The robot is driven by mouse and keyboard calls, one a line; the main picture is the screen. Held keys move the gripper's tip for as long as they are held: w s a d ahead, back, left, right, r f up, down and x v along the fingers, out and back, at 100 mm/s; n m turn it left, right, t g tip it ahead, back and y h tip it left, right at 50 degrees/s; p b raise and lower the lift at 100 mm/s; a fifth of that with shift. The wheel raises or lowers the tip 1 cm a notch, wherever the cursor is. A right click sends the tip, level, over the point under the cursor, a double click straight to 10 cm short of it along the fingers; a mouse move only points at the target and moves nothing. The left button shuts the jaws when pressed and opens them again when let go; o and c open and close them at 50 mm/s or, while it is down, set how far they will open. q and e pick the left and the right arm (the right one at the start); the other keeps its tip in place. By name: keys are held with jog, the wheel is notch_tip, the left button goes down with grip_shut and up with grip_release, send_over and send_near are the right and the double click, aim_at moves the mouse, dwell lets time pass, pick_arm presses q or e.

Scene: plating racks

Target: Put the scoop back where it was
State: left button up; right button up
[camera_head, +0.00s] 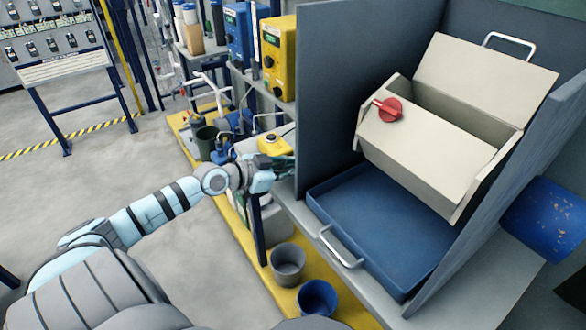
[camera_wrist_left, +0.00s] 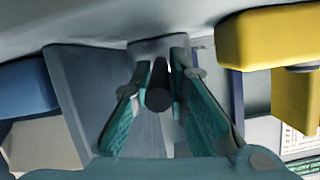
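My left gripper (camera_head: 284,166) is at the front left edge of the grey hood, beside the wall and above the yellow platform. In the left wrist view its two teal fingers (camera_wrist_left: 160,62) close around a dark round rod (camera_wrist_left: 158,98), which looks like the scoop's handle, its end facing the camera. The rest of the scoop cannot be made out, and the head view does not show it clearly. A cream bin (camera_head: 425,145) with an open top and a red knob (camera_head: 389,108) stands tilted inside the hood. My right gripper is not in view.
A blue tray (camera_head: 330,204) with a metal handle lies under the bin. Yellow (camera_head: 281,62) and blue (camera_head: 237,32) units stand behind. Grey (camera_head: 288,262) and blue (camera_head: 318,297) buckets stand below on the yellow platform. Open floor lies left.

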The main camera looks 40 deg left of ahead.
pick_arm(q)
jog(key=shift+o, duration=1.3)
